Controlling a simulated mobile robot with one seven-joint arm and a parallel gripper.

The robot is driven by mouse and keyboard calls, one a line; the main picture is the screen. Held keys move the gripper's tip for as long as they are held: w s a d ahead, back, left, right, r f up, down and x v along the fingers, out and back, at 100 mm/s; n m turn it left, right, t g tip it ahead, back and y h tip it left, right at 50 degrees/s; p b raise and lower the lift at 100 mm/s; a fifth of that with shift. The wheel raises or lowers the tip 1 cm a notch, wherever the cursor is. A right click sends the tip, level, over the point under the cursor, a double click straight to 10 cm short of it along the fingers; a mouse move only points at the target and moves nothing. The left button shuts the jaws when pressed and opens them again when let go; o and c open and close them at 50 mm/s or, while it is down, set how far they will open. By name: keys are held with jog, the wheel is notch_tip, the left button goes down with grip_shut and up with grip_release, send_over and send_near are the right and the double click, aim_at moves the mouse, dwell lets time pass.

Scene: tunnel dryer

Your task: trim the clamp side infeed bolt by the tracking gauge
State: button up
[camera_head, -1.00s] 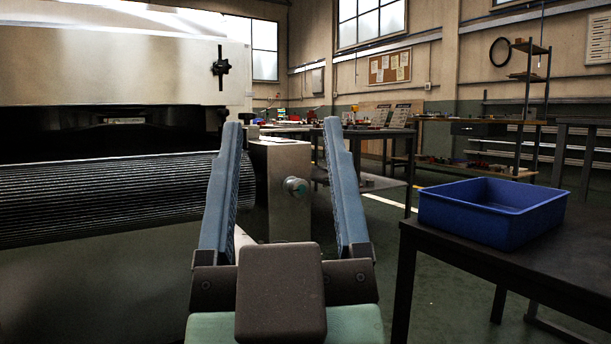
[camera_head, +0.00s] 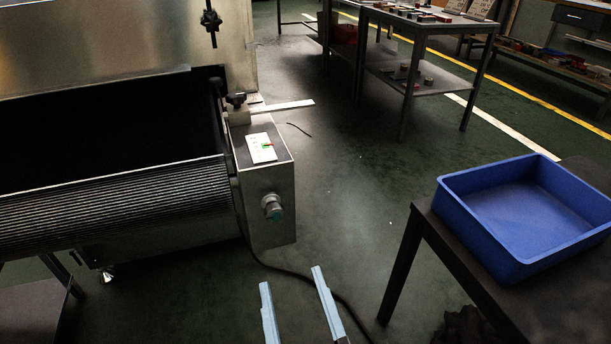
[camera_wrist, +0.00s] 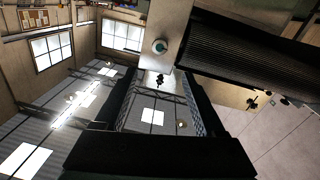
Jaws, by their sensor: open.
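A round metal bolt head with a teal face (camera_head: 271,206) sticks out of the end face of a steel box beside the roller; it seems to be the infeed bolt. It also shows in the wrist view (camera_wrist: 160,46). A white plate with green and red marks (camera_head: 262,148), apparently the tracking gauge, lies on the box top. A black star knob on a small block (camera_head: 236,100) stands behind it, perhaps the clamp. My gripper (camera_head: 291,277) is open and empty, low in the head view, with the bolt above its fingertips in the picture. Its fingers also show in the wrist view.
The ribbed roller (camera_head: 120,205) and dryer housing (camera_head: 120,35) fill the left. A blue bin (camera_head: 515,205) stands on a dark table at right. A dark cable (camera_head: 310,278) runs across the floor below the box. Open floor lies between box and table.

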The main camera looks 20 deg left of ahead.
aim_at(275, 216)
jog(key=x, duration=1.2)
jog(key=shift+w+a+f, duration=0.2)
jog(key=shift+w, duration=0.15)
grip_shut()
